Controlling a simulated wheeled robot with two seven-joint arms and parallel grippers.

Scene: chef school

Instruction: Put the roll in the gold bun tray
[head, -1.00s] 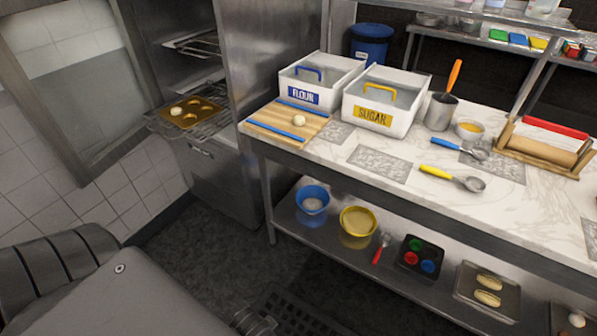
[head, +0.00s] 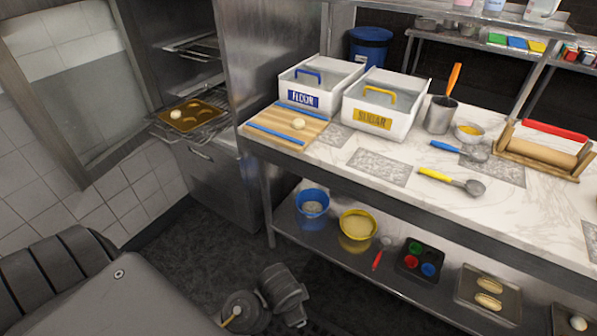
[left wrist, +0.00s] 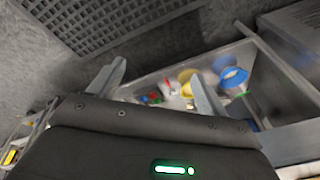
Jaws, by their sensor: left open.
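A small pale round roll (head: 298,124) sits on the striped wooden board (head: 262,122) at the left end of the marble counter. The gold bun tray (head: 206,122) rests on a pulled-out rack in the open oven at left, with one pale roll (head: 176,114) in its near-left hollow. My left gripper (left wrist: 158,82) is open and empty in the left wrist view, its fingers spread above the floor and lower shelf. In the head view, grey parts of my arm show low in the middle, and fingertips cannot be made out. My right gripper is not in view.
Blue strips (head: 273,136) edge the board. The flour bin (head: 300,98) and sugar bin (head: 375,119) stand behind and right of it. The lower shelf holds a blue bowl (head: 312,201), a yellow bowl (head: 357,224) and a tray with two long rolls (head: 488,302). The floor before the oven is clear.

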